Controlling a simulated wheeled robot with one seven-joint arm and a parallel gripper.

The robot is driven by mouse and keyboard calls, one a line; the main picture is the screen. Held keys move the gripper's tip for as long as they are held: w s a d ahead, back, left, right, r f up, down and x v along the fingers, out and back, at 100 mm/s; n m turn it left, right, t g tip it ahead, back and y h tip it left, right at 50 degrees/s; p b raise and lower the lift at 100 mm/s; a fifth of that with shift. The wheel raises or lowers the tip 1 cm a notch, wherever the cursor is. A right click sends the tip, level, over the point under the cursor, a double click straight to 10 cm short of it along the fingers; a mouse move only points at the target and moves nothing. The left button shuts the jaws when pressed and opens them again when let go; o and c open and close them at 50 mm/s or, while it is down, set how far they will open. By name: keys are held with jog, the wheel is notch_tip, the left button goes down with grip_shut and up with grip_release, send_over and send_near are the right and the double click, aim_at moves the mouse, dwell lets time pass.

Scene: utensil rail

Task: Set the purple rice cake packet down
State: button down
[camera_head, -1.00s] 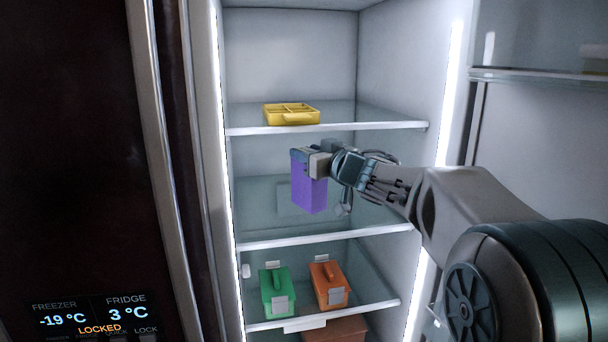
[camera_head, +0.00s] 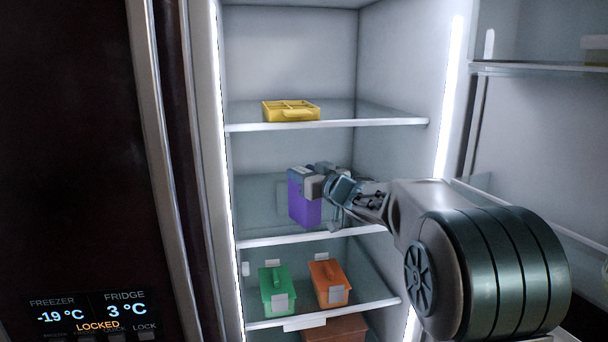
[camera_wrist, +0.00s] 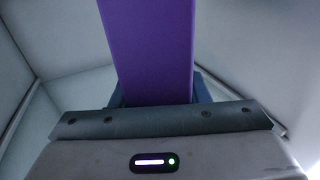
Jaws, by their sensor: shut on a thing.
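The purple rice cake packet (camera_head: 305,205) hangs upright from my gripper (camera_head: 305,174) inside the open fridge, at the middle glass shelf (camera_head: 290,240). My gripper is shut on the packet's upper end. The packet's lower end is close above the shelf; I cannot tell whether it touches. In the wrist view the purple packet (camera_wrist: 147,50) fills the upper middle, between the jaws. The wrist view does not show the packet's lower end against the shelf.
A yellow divided tray (camera_head: 291,111) sits on the upper shelf. A green box (camera_head: 275,290) and an orange box (camera_head: 329,283) stand on the shelf below, with a brown box (camera_head: 336,329) under them. The middle shelf looks otherwise clear. The fridge's side walls flank the arm.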

jog(key=shift+f, duration=0.15)
jog(key=c, duration=0.8)
grip_release()
jog(key=shift+s+d, duration=0.1)
jog(key=shift+d, duration=0.05)
jog(key=b+v, duration=0.1)
jog(key=v, duration=1)
jog(key=shift+s+d, duration=0.2)
jog(key=shift+s, duration=0.1)
